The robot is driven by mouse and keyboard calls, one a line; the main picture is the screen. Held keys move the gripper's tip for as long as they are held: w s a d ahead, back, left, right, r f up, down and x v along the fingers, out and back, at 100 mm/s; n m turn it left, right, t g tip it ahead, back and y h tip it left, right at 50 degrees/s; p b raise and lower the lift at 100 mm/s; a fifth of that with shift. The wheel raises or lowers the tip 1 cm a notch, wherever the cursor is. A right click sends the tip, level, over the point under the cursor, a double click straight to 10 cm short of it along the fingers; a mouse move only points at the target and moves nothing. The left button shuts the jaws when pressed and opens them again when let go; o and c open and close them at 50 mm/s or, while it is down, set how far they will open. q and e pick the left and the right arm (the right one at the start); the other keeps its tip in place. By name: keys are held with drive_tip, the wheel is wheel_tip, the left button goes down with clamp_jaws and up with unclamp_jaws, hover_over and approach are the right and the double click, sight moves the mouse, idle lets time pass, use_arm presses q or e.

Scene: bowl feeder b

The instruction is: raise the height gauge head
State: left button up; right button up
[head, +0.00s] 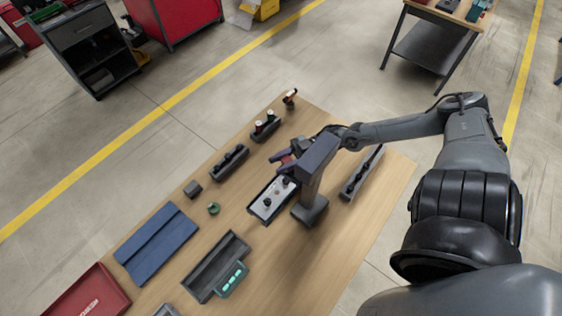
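A dark grey upright post (312,180) on a block-like base (310,211) stands right of the table's middle; it looks like the height gauge. My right arm reaches in from the right, and its gripper (284,156) is beside the upper part of the post, on its left. The post and wrist overlap there, so I cannot tell whether the gripper touches it. A small reddish part shows near the fingertips. The fingers are too small and dark to show whether they are open. The gauge head cannot be made out clearly. My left gripper is not in view.
A light-topped box with dark knobs (267,203) lies just left of the post. A long dark rack (362,175) lies right of it. A blue tray (157,243), grey tray (208,270), green ring (213,208) and red box (88,292) lie nearer. The table's right front is clear.

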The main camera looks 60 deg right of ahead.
drive_tip(key=o, duration=0.4)
drive_tip(key=shift+r, duration=0.35)
drive_tip(key=shift+f, duration=0.1)
drive_tip(key=shift+s+d, duration=0.1)
drive_tip(key=p+v, duration=0.1)
drive_tip(key=v, duration=0.9)
drive_tip(key=shift+d, duration=0.25)
drive_tip(key=shift+s+f, duration=0.1)
